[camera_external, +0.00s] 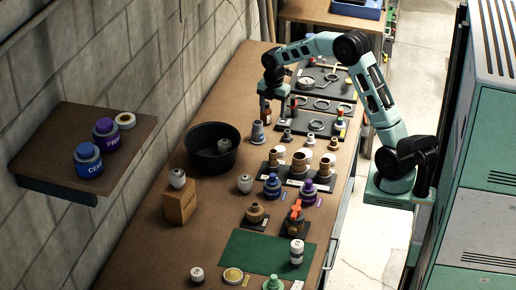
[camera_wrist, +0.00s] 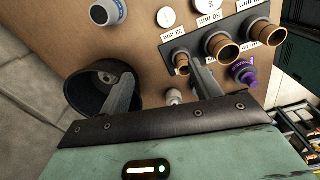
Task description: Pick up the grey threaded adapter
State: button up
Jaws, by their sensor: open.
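A grey fitting (camera_external: 257,133), which looks like the grey threaded adapter, stands on the wooden bench right of the black bucket; its threads are too small to make out. A grey fitting with a blue ring (camera_wrist: 107,12), probably the same one, shows at the top left of the wrist view. My gripper (camera_external: 272,106) is above the bench behind the fitting in the outside view.
The black bucket (camera_external: 193,150) holds a pale fitting. A black rack (camera_wrist: 233,22) of brown-topped fittings and a purple can (camera_wrist: 243,73) stand close to the right finger.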

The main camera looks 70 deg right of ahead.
jog(key=n, duration=0.1)
send_over(287, 131)
notch_tip(287, 131, down, 2)
notch_tip(287, 131, down, 12)
jog(key=shift+f+p, duration=0.1)
jog(key=shift+p, duration=0.9)
jog(key=shift+a+f+p, duration=0.1)
jog(key=shift+f+p, duration=0.95)
jog(key=shift+f, duration=1.65)
jog(key=c, duration=1)
